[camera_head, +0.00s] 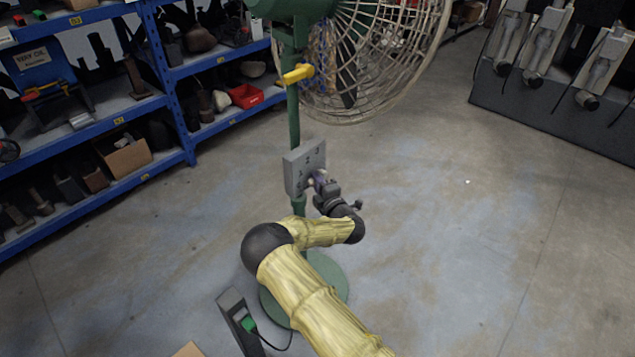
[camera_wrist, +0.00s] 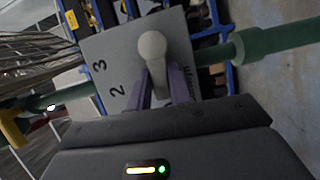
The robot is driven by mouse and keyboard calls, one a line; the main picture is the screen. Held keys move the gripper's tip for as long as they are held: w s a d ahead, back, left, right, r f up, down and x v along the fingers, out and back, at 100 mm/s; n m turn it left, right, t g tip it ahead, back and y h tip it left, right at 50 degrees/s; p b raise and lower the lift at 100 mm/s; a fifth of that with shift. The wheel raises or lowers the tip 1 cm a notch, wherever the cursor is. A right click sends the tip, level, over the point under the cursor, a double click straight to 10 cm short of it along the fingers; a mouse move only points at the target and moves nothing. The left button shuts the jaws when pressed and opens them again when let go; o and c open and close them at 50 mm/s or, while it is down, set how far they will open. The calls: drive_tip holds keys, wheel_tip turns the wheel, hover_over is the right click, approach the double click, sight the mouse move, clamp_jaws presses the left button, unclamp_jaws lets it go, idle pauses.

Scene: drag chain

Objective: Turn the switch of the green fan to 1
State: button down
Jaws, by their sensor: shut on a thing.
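The green fan (camera_head: 293,117) stands on a round green base (camera_head: 336,279), with a wire cage at the top. A grey switch box (camera_head: 303,165) is fixed to its pole. In the wrist view the box (camera_wrist: 107,55) shows the digits 2 and 3 and a light-coloured rounded switch knob (camera_wrist: 152,47). My gripper (camera_head: 318,180) is at the face of the box. In the wrist view its two purple fingers (camera_wrist: 161,88) are either side of the knob's lower part, shut on it. The lower part of the box is hidden behind my gripper.
A yellow handle (camera_head: 296,74) sticks out from the pole above the box. Blue shelves (camera_head: 180,110) with tools and boxes stand at the left. A dark stand with a green part (camera_head: 247,323) is on the floor near the fan base.

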drive_tip(key=m+p, duration=0.1)
drive_tip(key=r+m+g+p, duration=0.1)
drive_tip(key=m+p, duration=0.1)
drive_tip(key=m+g+p, duration=0.1)
drive_tip(key=p, duration=0.1)
drive_tip(key=shift+w+d+r, duration=0.15)
drive_tip(key=shift+r, duration=0.2)
drive_tip(key=shift+m, duration=0.3)
drive_tip(key=c, duration=1.3)
unclamp_jaws()
